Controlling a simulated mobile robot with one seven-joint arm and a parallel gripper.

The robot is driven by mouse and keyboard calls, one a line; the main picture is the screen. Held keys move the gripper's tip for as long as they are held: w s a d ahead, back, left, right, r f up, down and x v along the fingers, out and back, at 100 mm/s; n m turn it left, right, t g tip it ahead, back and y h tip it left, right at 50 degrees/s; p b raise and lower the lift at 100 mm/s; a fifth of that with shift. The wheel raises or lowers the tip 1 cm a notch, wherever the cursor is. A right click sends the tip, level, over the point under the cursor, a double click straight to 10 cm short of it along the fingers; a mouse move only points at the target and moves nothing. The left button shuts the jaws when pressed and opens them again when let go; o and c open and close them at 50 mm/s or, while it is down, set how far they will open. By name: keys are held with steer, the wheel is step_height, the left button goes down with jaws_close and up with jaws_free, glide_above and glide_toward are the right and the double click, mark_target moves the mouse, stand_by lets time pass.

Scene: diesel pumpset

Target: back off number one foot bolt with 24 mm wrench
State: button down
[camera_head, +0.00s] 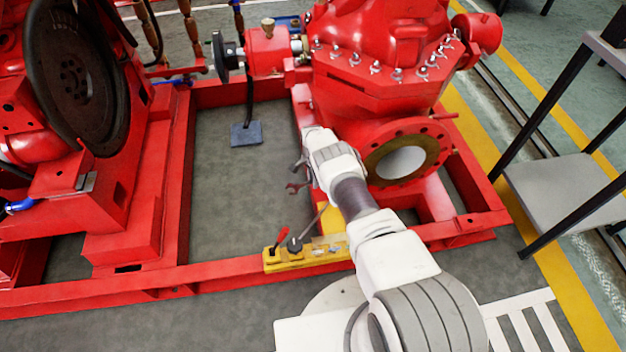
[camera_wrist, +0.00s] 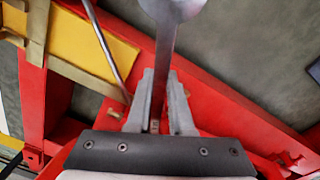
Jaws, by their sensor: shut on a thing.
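My gripper (camera_wrist: 162,74) is shut on a grey metal wrench in the wrist view. The wrench's shank (camera_wrist: 162,45) runs up between the two fingers, and its wider head (camera_wrist: 172,8) is cut by the top edge. In the head view my gripper (camera_head: 301,176) hangs over the red base frame, left of the pump's round flange. A small open jaw (camera_head: 296,187), reddish in this light, shows beside it and looks like the wrench's end. The size marking is not readable. I cannot pick out the number one foot bolt; the arm hides part of the pump's foot.
A yellow tool tray (camera_head: 270,265) sits on the front rail (camera_head: 205,275), with a red-handled tool (camera_head: 283,238) and a slanting metal rod (camera_head: 315,221). The red pump (camera_head: 370,100) stands behind my arm. A grey shelf rack (camera_head: 560,190) stands right. The frame's middle is open floor.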

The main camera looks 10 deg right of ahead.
steer(key=shift+f, duration=0.4)
stand_by(0.3)
steer(key=shift+s+r, duration=0.1)
steer(key=shift+s+d+r+p, duration=0.1)
steer(key=shift+s+d+p, duration=0.1)
steer(key=shift+p, duration=0.4)
steer(key=s+d+n+p, duration=0.2)
steer(key=s+p, duration=0.1)
steer(key=s+d+n+p, duration=0.1)
steer(key=n+p, duration=0.1)
steer(key=shift+s, duration=0.3)
steer(key=shift+s+d+f+n+p, duration=0.2)
steer(key=shift+s+d+n+p, duration=0.3)
steer(key=shift+s+d+n, duration=0.4)
steer(key=shift+w, duration=0.2)
